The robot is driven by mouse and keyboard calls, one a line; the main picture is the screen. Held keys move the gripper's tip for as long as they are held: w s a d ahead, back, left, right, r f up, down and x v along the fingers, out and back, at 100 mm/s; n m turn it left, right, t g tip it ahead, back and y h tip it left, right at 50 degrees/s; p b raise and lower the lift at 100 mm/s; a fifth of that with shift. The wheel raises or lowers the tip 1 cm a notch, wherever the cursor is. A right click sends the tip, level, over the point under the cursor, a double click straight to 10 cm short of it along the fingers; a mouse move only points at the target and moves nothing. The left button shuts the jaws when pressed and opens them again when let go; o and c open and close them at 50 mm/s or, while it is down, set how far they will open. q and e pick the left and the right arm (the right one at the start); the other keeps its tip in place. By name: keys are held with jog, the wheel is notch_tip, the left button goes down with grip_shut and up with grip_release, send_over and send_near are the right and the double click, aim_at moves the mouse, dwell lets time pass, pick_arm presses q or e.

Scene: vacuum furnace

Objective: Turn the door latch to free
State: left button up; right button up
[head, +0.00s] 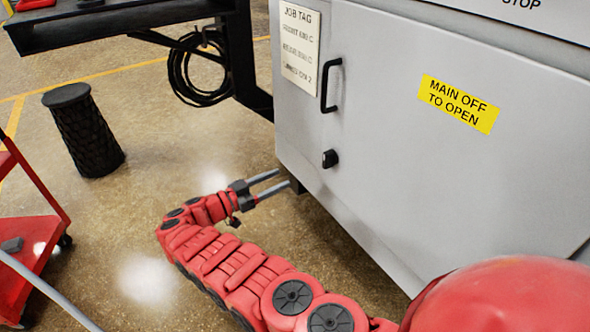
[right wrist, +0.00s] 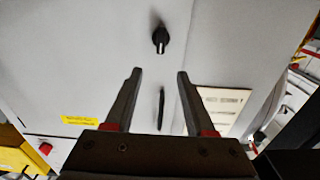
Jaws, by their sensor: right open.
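The door latch (head: 330,158) is a small black knob on the grey cabinet door (head: 400,140), below the black door handle (head: 329,86). In the right wrist view the latch (right wrist: 160,39) shows a pale mark pointing down the picture. My right gripper (head: 283,180) is open and empty, left of and a little below the latch in the head view. In the right wrist view its two fingers (right wrist: 159,73) are spread and the latch appears beyond their tips, between their lines. No contact shows. My left gripper is not in view.
A job tag (head: 299,45) and a yellow "MAIN OFF TO OPEN" label (head: 459,104) are on the cabinet front. A dark bench with a coiled black cable (head: 197,70) stands behind. A black bin (head: 85,130) and red cart (head: 25,235) stand left. The floor between is clear.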

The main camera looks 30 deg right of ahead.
jog(key=b, duration=0.2)
send_near(324, 160)
jog(key=d, duration=0.6)
jog(key=w+d, duration=0.1)
jog(key=d, duration=0.3)
jog(key=shift+d+r, duration=0.1)
grip_shut()
